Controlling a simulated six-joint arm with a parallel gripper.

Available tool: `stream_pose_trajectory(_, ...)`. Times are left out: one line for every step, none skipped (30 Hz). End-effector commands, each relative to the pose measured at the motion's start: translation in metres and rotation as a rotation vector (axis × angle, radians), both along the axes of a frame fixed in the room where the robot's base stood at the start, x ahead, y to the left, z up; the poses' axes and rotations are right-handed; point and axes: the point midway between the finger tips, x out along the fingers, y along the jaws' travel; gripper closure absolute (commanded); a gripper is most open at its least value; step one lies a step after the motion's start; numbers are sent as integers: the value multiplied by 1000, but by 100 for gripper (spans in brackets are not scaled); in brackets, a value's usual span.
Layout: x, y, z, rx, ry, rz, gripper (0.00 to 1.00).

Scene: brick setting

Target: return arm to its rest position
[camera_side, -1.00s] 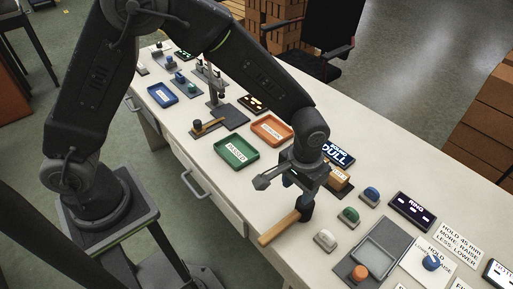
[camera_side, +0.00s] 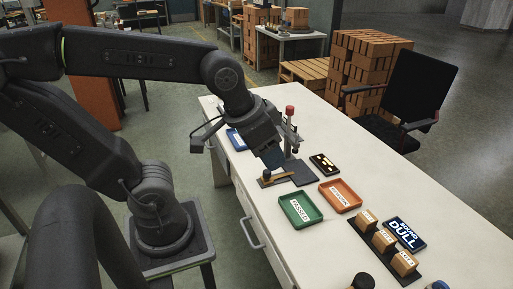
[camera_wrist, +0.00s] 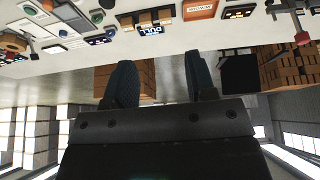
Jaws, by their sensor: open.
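My gripper (camera_side: 272,158) hangs over the left part of the white workbench in the side view, its fingers pointing down. In the wrist view the two blue-grey fingers (camera_wrist: 160,78) are apart with nothing between them. A wooden-handled tool with a dark knob (camera_side: 280,181) lies below the fingers beside a dark square pad (camera_side: 305,175). I cannot tell how much height separates the fingers from it. My arm reaches across from the left.
A stand with a red top (camera_side: 290,112) rises close behind my gripper. A black chair (camera_side: 420,90) and brick stacks (camera_side: 365,75) stand beyond the bench.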

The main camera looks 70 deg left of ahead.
Motion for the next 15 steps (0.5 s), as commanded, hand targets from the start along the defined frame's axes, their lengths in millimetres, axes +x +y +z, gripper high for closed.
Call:
stream_pose_trajectory(-8,4,1,6,-20,4,49)
stream_pose_trajectory(-11,5,1,8,-26,4,49)
stream_pose_trajectory(-14,7,1,11,-33,5,49)
stream_pose_trajectory(-16,7,1,13,-37,5,49)
stream_pose_trajectory(-17,8,1,15,-40,4,49)
stream_pose_trajectory(-18,8,1,16,-41,3,49)
stream_pose_trajectory(-18,8,1,16,-42,3,49)
stream_pose_trajectory(-19,8,1,17,-42,4,49)
stream_pose_trajectory(-19,8,1,17,-42,4,49)
stream_pose_trajectory(-18,8,1,17,-41,2,49)
stream_pose_trajectory(-18,8,1,16,-41,3,49)
stream_pose_trajectory(-18,8,1,16,-41,3,49)
stream_pose_trajectory(-18,8,1,16,-41,3,49)
stream_pose_trajectory(-18,8,1,16,-42,3,49)
stream_pose_trajectory(-18,8,1,16,-42,3,49)
